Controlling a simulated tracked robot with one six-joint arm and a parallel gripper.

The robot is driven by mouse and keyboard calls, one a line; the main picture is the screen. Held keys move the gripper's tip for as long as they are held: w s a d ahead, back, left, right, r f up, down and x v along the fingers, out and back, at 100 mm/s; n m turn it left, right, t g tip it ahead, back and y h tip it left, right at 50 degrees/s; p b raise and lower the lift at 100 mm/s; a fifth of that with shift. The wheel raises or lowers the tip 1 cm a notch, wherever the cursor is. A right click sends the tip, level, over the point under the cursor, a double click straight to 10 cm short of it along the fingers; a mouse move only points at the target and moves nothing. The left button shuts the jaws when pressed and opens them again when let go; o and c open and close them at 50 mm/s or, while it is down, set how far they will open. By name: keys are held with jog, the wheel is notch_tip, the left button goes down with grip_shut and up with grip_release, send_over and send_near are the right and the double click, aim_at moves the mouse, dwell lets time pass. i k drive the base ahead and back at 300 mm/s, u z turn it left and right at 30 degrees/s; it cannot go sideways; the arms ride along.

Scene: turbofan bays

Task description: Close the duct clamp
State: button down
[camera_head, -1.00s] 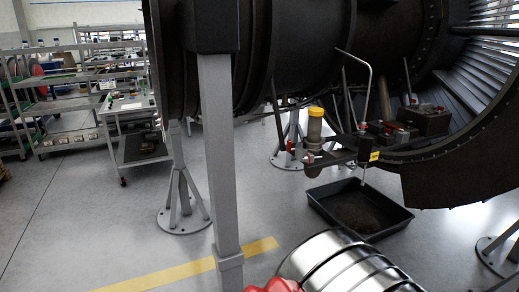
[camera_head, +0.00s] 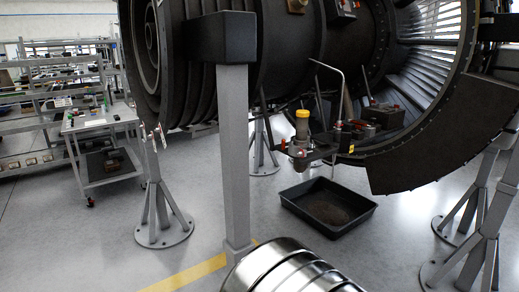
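I cannot pick out the duct clamp for certain in this view. A large dark turbofan engine (camera_head: 285,65) fills the upper middle and right. Under its casing hangs a unit with a yellow-capped cylinder (camera_head: 302,128), small red-tipped fittings and a bent thin pipe (camera_head: 342,95). A small open-jawed or forked metal fitting (camera_head: 152,138) with red marks shows at the left, near the top of a stand. A shiny banded metal cylinder (camera_head: 290,272) is cut off by the bottom edge. My gripper is not in view.
A grey post (camera_head: 234,160) stands in front of the engine. A black drip tray (camera_head: 290,203) lies on the floor. Grey stands rise at left (camera_head: 160,215) and right (camera_head: 475,235). A cart (camera_head: 105,170) and shelving are at the left. Floor between left stand and cart is clear.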

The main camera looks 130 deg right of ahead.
aim_at(293, 150)
jog(key=i, duration=0.4)
jog(key=z, duration=3.05)
jog(key=i, duration=1.3)
jog(key=u, duration=0.05)
